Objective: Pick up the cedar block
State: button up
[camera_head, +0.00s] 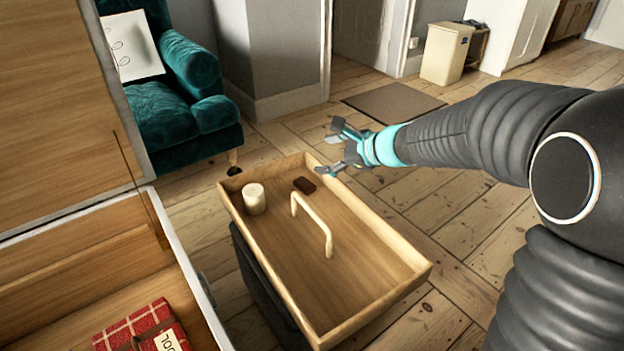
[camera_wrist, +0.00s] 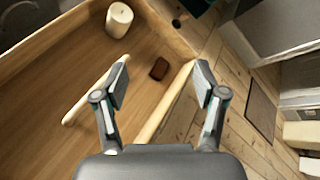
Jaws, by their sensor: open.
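The cedar block (camera_head: 304,185) is a small dark reddish-brown piece lying flat in a shallow wooden tray (camera_head: 360,304), near its far end. In the wrist view the block (camera_wrist: 159,69) shows beyond the fingertips, between the two fingers and near the tray wall. My gripper (camera_head: 333,151) is open and empty, above the tray's far right edge, apart from the block. In the wrist view the open fingers of my gripper (camera_wrist: 160,72) stand wide apart. Nothing hides the block in either view.
A cream candle-like cylinder (camera_head: 254,199) stands left of the block. A pale arched handle (camera_head: 316,226) rises from the tray floor nearer the camera. An open drawer with a red checked item (camera_head: 140,325) is at lower left. A teal armchair (camera_head: 170,105) stands behind.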

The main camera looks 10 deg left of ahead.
jog(key=w+a+f+m+t+b, duration=0.2)
jog(key=w+a+f+m, duration=0.3)
jog(key=w+f+m, duration=0.55)
jog(key=n+b, duration=0.2)
send_near(301, 180)
jog(key=shift+w+a+f+m, duration=0.25)
jog(key=shift+w+a+f, duration=0.15)
jog(key=shift+a+f, duration=0.3)
jog(key=shift+x, duration=3.8)
jog(key=shift+w+r, duration=0.1)
jog(key=shift+r, duration=0.1)
jog(key=c, duration=1)
